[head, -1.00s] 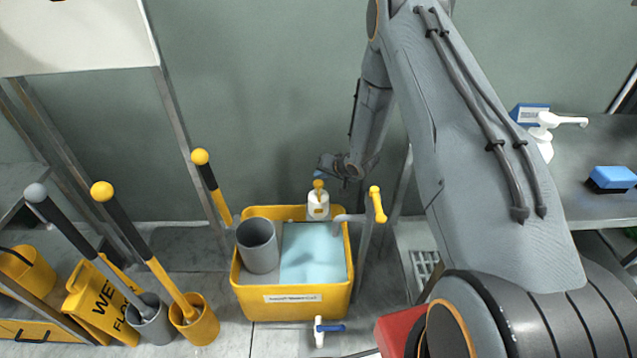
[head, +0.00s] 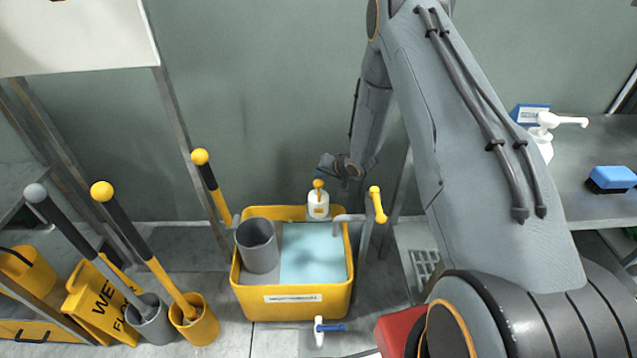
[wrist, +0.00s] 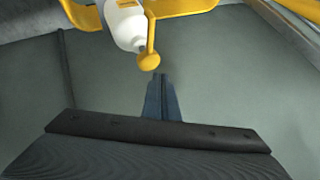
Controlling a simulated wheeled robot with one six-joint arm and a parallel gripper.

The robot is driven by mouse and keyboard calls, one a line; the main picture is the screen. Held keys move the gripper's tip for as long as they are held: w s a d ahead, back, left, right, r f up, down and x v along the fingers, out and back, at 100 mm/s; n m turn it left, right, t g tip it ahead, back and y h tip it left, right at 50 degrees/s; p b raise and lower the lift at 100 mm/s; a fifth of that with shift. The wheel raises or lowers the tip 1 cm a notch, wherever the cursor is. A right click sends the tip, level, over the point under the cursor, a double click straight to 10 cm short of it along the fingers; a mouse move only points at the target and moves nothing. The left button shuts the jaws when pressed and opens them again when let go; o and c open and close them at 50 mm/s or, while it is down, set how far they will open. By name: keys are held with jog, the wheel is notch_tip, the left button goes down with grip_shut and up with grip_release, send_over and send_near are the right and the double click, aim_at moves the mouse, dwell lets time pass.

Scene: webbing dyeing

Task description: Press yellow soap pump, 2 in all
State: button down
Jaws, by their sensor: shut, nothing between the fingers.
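The yellow soap pump (head: 318,184) tops a white bottle (head: 318,205) at the back rim of the yellow tub (head: 243,292). In the wrist view the pump's round yellow head (wrist: 149,62) and the white bottle (wrist: 124,22) show at the top. My gripper (head: 322,161) is just above and behind the pump in the head view. In the wrist view my gripper's fingertips (wrist: 160,78) are together and empty, close below the pump head in the picture. I see a small gap there; the exact height between them is hard to tell.
The tub holds pale blue liquid (head: 312,252) and a grey cylinder (head: 257,246). A yellow-handled lever (head: 377,204) stands at its right. Yellow and grey-knobbed poles and a wet-floor sign (head: 98,300) are at left. A white pump bottle (head: 545,132) and blue brush (head: 612,179) sit on the right bench.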

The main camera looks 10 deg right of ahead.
aim_at(321, 184)
jog(key=shift+f, duration=0.15)
jog(key=shift+f, duration=0.3)
jog(key=shift+f+b, duration=0.7)
jog(key=shift+f, duration=0.2)
dwell(1.3)
jog(key=shift+s, duration=0.1)
jog(key=shift+r+p, duration=0.8)
jog(key=shift+r, duration=0.5)
jog(key=shift+r+p, duration=1.6)
jog(key=shift+r, duration=0.95)
dwell(0.4)
